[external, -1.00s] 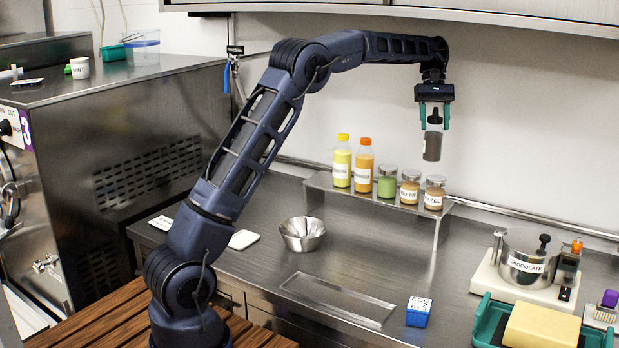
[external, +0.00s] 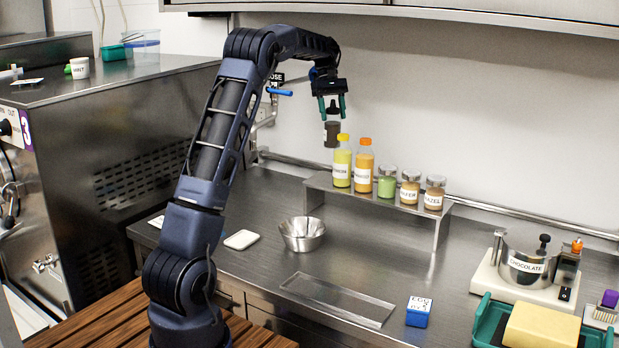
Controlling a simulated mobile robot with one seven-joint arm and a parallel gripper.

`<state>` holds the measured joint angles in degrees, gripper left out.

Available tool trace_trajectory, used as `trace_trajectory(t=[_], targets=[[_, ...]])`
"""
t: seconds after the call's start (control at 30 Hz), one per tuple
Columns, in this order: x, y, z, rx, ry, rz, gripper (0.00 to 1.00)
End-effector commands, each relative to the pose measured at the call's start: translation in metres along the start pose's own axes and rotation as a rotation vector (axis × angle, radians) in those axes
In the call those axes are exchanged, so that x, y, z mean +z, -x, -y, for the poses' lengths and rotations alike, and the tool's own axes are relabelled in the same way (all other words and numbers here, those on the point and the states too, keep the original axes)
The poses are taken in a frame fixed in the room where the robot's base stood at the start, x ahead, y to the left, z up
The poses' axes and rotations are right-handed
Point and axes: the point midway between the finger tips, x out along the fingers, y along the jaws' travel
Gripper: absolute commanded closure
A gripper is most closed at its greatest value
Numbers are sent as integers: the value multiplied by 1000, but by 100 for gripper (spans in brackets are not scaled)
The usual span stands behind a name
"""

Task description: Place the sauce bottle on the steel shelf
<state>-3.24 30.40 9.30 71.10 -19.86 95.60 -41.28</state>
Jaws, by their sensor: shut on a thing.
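My gripper (external: 332,106) is above the left end of the steel shelf (external: 320,180), its teal fingers pointing down. It is shut on the dark brown sauce bottle (external: 332,134), which hangs below the fingers, roughly upright. The top of the bottle is mostly hidden between the fingers. In the picture the bottle is just above and left of the yellow bottle (external: 342,163); I cannot tell its depth relative to the shelf. The shelf's left end, left of the yellow bottle, is bare.
On the shelf also stand an orange bottle (external: 363,167), a green jar (external: 387,184) and two brown-toned jars (external: 410,188). A metal bowl (external: 302,235) sits on the counter before the shelf. A blue box (external: 418,314) and a chocolate pot (external: 527,262) are further right.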

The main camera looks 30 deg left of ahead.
Motion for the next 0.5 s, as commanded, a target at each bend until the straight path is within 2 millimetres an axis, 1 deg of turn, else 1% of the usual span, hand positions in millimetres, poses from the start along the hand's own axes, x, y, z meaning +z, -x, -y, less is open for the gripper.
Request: trace_trajectory(t=[0.03, 0.2, 0.37, 0.47, 0.5], targets=[[0, 0, 10, 6, 14, 0, 94], [3, -5, 32, 21, 52, 0, 94], [4, -11, 41, 27, 68, 0, 94], [0, -23, 42, 27, 71, 1, 94], [-3, -30, 42, 26, 72, 1, 94]])
